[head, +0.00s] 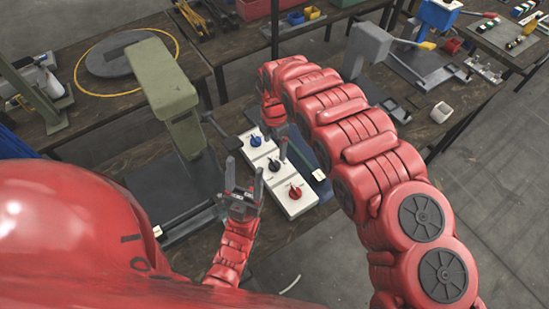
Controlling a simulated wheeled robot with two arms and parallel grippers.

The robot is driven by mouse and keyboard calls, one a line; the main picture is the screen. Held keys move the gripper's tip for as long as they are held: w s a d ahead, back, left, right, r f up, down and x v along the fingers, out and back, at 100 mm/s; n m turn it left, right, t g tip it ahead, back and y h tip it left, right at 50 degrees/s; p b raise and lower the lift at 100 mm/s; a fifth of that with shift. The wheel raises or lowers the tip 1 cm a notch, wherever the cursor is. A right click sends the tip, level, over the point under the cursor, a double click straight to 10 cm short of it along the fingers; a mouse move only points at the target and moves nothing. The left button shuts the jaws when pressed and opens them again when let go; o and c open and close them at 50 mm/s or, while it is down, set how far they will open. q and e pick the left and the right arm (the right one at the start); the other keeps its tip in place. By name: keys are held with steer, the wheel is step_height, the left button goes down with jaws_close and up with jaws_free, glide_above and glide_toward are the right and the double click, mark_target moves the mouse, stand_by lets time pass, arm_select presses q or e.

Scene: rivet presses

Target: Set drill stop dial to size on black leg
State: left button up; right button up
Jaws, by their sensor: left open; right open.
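A white panel of three boxes (290,210) lies on the workbench, each box with one dial. The blue dial (255,141) is farthest, the black dial (274,165) is in the middle and the red dial (295,192) is nearest. Their markings are too small to read. My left gripper (244,172) is open and empty, pointing up just left of the black and red dials. My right gripper (276,142) reaches down close to the blue and black dials. It is open and partly hidden by its wrist; I cannot tell whether it touches a dial.
A green press (165,88) stands left of the panel on a dark base. A small white tag (318,174) lies right of the panel. A round grey plate (115,55) lies on the back-left table.

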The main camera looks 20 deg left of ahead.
mark_target(274, 162)
step_height(274, 162, down, 7)
steer(key=shift+a+f, duration=0.1)
steer(key=shift+f, duration=0.9)
steer(key=c, duration=1.4)
